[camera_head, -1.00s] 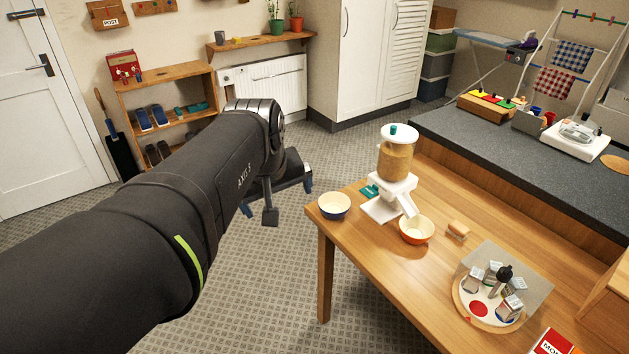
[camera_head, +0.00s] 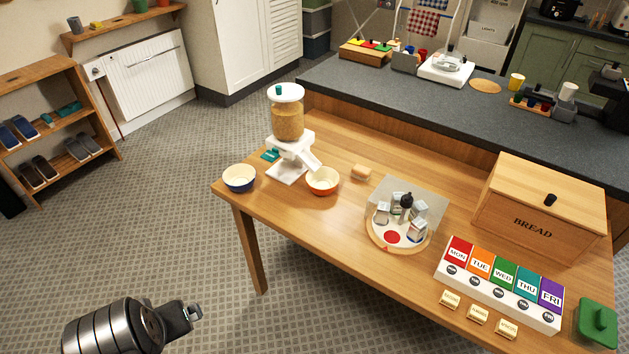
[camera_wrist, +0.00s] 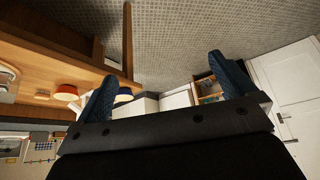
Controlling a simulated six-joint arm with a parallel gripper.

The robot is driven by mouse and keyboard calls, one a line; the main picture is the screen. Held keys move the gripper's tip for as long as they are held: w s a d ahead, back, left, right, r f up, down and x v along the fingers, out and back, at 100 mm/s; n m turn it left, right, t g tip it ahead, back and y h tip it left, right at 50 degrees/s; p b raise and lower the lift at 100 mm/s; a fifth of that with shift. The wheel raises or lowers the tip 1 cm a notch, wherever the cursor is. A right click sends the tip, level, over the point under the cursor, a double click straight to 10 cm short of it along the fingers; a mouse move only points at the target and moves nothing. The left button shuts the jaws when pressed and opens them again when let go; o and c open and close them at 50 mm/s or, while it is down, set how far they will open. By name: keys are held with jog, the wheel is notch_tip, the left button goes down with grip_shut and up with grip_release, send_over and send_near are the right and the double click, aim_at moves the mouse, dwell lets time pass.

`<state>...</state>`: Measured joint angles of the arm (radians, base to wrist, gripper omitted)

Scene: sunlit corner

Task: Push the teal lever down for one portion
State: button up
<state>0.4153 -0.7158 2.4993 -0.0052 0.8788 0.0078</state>
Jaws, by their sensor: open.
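A white dispenser (camera_head: 293,143) with a clear hopper of brown cereal and a teal knob on its lid stands at the back left of the wooden table (camera_head: 330,228). The teal lever (camera_head: 270,155) sticks out at its left side, low over the table. An orange bowl (camera_head: 322,182) stands under its white chute. A blue bowl (camera_head: 239,179) stands to the left. My gripper (camera_head: 194,312) is in front of the table's left end, away from the dispenser. In the wrist view its two dark blue fingers (camera_wrist: 165,88) are apart and empty.
A sponge-like block (camera_head: 361,174), a round tray (camera_head: 375,236) of shakers with a clear shield, a colored weekday box (camera_head: 500,284) and a bread box (camera_head: 541,207) stand to the right. Floor is free left of the table.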

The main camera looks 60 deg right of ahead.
jog(key=shift+c, duration=0.4)
